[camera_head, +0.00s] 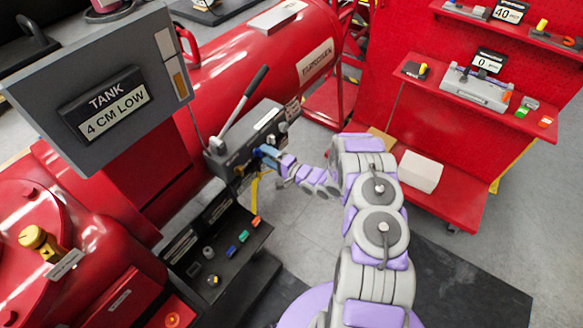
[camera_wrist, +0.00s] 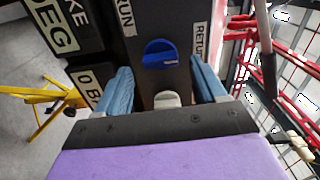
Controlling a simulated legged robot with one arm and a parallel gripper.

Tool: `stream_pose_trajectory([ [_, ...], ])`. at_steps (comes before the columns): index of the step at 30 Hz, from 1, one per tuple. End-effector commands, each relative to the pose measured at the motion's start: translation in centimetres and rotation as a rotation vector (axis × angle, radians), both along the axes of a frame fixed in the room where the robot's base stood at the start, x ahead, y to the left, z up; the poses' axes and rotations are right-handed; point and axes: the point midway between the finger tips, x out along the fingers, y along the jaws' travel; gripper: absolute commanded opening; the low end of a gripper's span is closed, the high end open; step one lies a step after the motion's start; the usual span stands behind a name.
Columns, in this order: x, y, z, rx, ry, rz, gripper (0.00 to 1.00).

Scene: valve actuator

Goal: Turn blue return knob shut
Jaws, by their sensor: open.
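The blue knob (camera_wrist: 160,54) is on the dark face of a valve box, between a "RUN" label (camera_wrist: 125,18) and a partly hidden label starting "RETU" (camera_wrist: 202,42). It has a raised half-round grip. My gripper (camera_wrist: 161,68) is open, with one blue finger on each side of the knob and a visible gap to both. A pale grey knob or stub (camera_wrist: 167,99) shows between the fingers, nearer the palm.
A long lever (camera_head: 243,105) rises from the box. Red shelves (camera_head: 465,85) stand at right. Yellow framework (camera_wrist: 45,100) is beside the box.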

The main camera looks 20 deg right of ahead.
Motion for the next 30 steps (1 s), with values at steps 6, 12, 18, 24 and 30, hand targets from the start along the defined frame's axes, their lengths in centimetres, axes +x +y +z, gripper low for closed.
stream_pose_trajectory([
  [6, -3.8, -3.2, -0.1, 0.000, 0.003, -0.006, 0.70],
  [12, -7.4, -5.8, -0.1, 0.003, 0.003, -0.007, 0.70],
  [18, -10.2, -7.8, -0.1, 0.001, 0.000, -0.006, 0.70],
  [24, -11.8, -8.8, -0.1, -0.001, 0.001, -0.002, 0.70],
  [30, -12.2, -9.1, -0.1, -0.001, 0.001, -0.001, 0.70],
])
